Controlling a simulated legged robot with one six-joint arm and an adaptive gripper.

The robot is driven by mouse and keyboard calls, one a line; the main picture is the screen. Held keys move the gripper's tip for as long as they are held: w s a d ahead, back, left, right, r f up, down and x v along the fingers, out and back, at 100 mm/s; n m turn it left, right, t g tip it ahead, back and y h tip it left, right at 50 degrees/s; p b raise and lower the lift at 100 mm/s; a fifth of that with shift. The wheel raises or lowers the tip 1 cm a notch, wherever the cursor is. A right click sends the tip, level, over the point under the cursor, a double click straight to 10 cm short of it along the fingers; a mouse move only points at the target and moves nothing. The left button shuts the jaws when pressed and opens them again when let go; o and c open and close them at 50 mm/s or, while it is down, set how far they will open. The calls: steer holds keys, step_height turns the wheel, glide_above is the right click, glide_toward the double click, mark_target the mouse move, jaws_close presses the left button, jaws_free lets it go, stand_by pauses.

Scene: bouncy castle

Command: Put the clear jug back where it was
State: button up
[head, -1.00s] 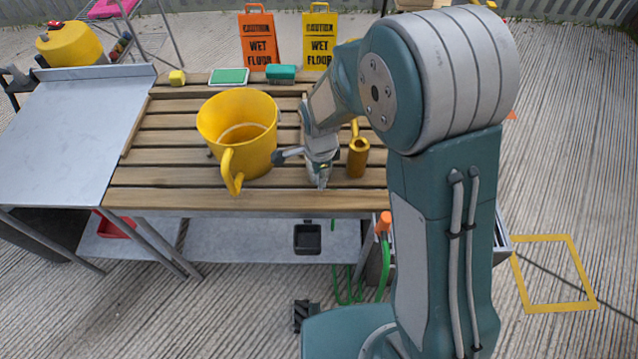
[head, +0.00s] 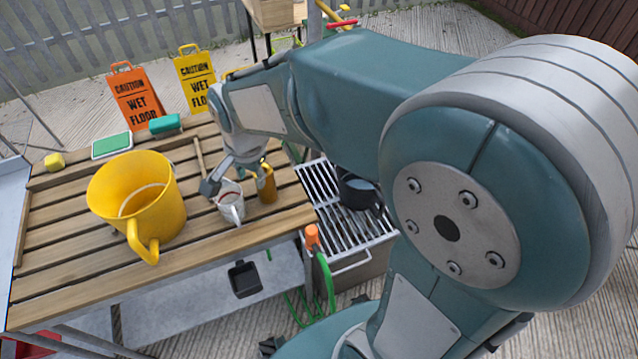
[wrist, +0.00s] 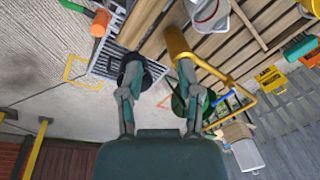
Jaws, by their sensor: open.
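The clear jug (head: 231,207) stands on the slatted wooden bench, between a big yellow jug (head: 165,205) and a small brass-coloured pot (head: 267,186). It also shows at the top edge of the wrist view (wrist: 208,12), partly cut off. My gripper (head: 232,176) is just behind and above the clear jug in the head view, partly hidden by its own wrist. In the wrist view my gripper (wrist: 156,76) has its fingers spread with nothing between them. The brass-coloured pot (wrist: 178,42) shows just beyond the right finger; I cannot tell whether they touch.
A grill (head: 325,205) with a dark pan (head: 357,190) stands right of the bench. A green sponge block (head: 165,123), a green-white pad (head: 111,145) and a yellow sponge (head: 54,161) lie along the bench's back. Two wet-floor signs (head: 136,97) stand behind.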

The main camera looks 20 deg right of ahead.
steer(key=s+d+r+n+t, duration=0.2)
steer(key=s+d+r+n, duration=0.2)
steer(key=s, duration=0.3)
steer(key=s+d+r+n+t, duration=0.1)
steer(key=s+d+r+n, duration=0.3)
steer(key=s+n, duration=0.2)
steer(key=shift+s+r+t, duration=0.4)
steer(key=shift+s, duration=0.25)
steer(key=shift+d, duration=0.15)
